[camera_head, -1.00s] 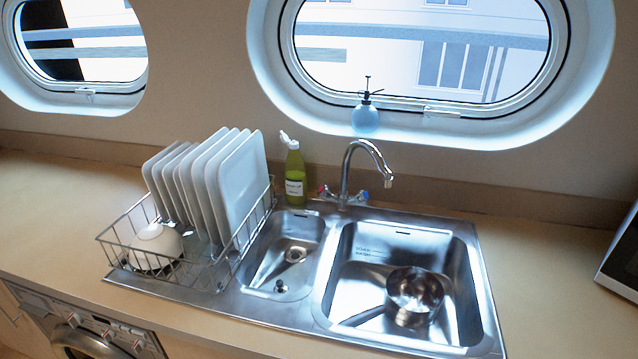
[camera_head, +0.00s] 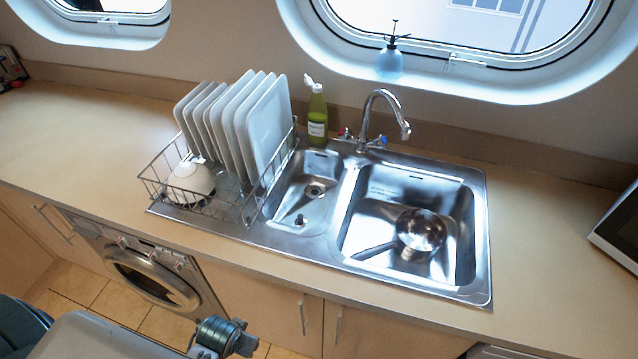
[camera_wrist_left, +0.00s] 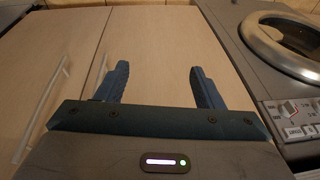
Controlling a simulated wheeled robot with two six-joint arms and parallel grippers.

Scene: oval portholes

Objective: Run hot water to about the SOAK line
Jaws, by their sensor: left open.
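The steel sink's right basin (camera_head: 362,238) holds a shiny round pan (camera_head: 421,230) with a dark handle. Faint markings (camera_head: 388,190) show on the basin's back wall, too small to read now. The curved tap (camera_head: 372,102) stands behind the basins, its spout over the right basin; no stream of water shows. It has a red-marked handle (camera_head: 345,132) on the left and a blue-marked handle (camera_head: 379,141) on the right. My left gripper (camera_wrist_left: 159,70) is open and empty, in front of the cabinet doors below the counter. My right gripper is out of view.
A wire rack (camera_head: 245,212) with white plates (camera_head: 262,125) and a white bowl (camera_head: 190,182) stands left of the sink. A green bottle (camera_head: 317,118) stands left of the tap. A washing machine (camera_head: 150,275) is below.

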